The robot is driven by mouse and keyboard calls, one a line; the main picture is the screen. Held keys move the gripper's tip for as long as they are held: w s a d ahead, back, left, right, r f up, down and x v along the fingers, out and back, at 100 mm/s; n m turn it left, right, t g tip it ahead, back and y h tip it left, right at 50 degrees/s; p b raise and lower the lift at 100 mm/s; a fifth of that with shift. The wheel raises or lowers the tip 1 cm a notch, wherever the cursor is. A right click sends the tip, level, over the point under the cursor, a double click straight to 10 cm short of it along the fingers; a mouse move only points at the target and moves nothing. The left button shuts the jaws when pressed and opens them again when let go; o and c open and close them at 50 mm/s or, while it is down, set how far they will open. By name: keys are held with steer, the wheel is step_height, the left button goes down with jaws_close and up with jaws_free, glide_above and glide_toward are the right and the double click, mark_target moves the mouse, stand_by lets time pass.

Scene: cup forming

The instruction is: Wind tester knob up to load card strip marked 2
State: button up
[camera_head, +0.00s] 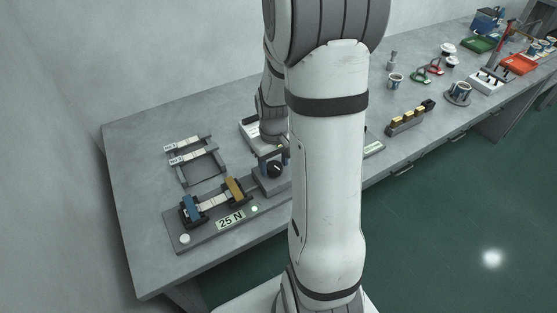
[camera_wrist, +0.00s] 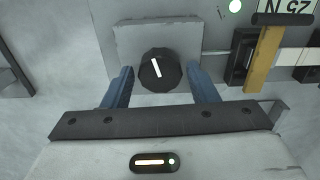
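The tester (camera_head: 205,237) is a grey base on the near left of the bench, with a blue clamp (camera_head: 191,208) and a yellow clamp (camera_head: 235,189). A pale card strip (camera_head: 213,201) spans the clamps; no mark is readable on it. A "25 N" plate (camera_head: 230,220) is on its front. The black round knob (camera_wrist: 158,73) with a white pointer line sits on a grey block; it also shows in the head view (camera_head: 274,170). My gripper (camera_wrist: 160,70) is open, its blue fingers on either side of the knob, with visible gaps.
A grey rack (camera_head: 203,181) behind the tester holds pale labelled strips. A white button (camera_head: 184,239) and a lit green lamp (camera_head: 254,209) are on the tester base. Cups, trays and a yellow-topped block row (camera_head: 408,117) stand farther right. My arm hides the bench middle.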

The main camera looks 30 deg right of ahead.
steer(key=c, duration=0.7)
steer(key=shift+o, duration=0.5)
steer(key=shift+d, duration=0.2)
steer(key=shift+a, duration=0.15)
steer(key=shift+c, duration=0.6)
steer(key=m+b, duration=0.1)
steer(key=m, duration=0.4)
steer(key=shift+m, duration=0.4)
steer(key=m+b, duration=0.1)
steer(key=m, duration=0.5)
steer(key=o, duration=1)
